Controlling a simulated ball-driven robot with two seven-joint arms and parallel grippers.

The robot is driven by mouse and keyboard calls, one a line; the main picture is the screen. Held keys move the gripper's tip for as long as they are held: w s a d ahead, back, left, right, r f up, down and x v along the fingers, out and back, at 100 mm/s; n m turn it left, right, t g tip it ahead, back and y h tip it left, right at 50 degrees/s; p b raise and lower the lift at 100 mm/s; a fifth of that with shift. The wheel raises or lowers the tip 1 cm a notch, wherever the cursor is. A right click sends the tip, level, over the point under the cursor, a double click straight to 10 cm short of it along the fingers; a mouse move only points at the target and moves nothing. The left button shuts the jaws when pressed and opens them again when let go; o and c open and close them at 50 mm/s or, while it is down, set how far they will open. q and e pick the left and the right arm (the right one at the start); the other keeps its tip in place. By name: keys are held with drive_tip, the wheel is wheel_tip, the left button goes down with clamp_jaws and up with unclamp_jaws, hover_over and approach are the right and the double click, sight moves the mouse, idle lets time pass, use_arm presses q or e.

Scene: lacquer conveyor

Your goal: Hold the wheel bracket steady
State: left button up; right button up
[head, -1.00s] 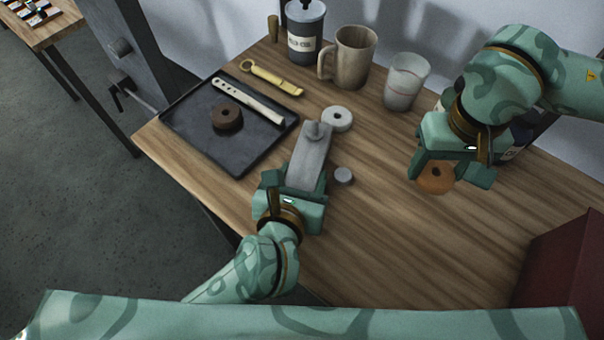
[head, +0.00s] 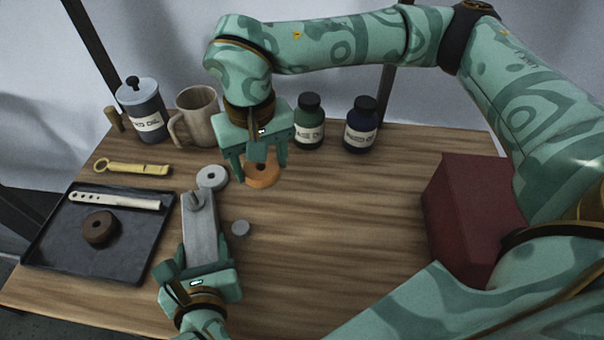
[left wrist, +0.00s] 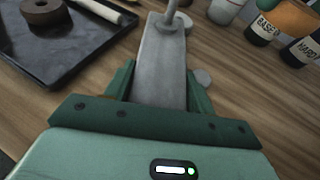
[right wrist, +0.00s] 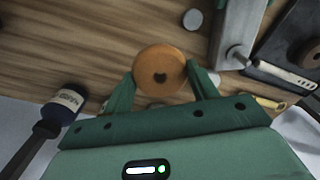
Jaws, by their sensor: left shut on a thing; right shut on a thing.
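The wheel bracket (head: 201,235) is a grey bar with a short peg (head: 195,203) near its far end. My left gripper (head: 200,262) is shut on its near end; the left wrist view also shows the bracket (left wrist: 160,65) between the fingers. The bracket looks level, and its peg is bare. My right gripper (head: 255,170) is shut on an orange wheel (head: 263,178) with a dark centre hole. In the right wrist view the wheel (right wrist: 159,72) sits between the fingertips, apart from the bracket (right wrist: 238,35).
A pale ring (head: 212,177) and a small grey disc (head: 241,228) lie beside the bracket. A black tray (head: 120,255) holds a dark wheel (head: 99,228) and a pale strip (head: 115,201). A mug (head: 198,118) and bottles stand behind. A red box (head: 462,215) is at right.

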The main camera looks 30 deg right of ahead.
use_arm(q)
drive_tip(key=shift+f, duration=0.1)
use_arm(e)
drive_tip(key=m, duration=0.1)
approach(190, 191)
drive_tip(key=shift+m, duration=0.3)
drive_tip(key=shift+f, duration=2.5)
drive_tip(key=shift+s+f, duration=0.1)
drive_tip(key=shift+f, duration=2.4)
drive_tip(key=o, duration=1.1)
drive_tip(key=shift+c, duration=0.2)
drive_tip(key=shift+r, duration=0.1)
wheel_tip(190, 191, up, 12)
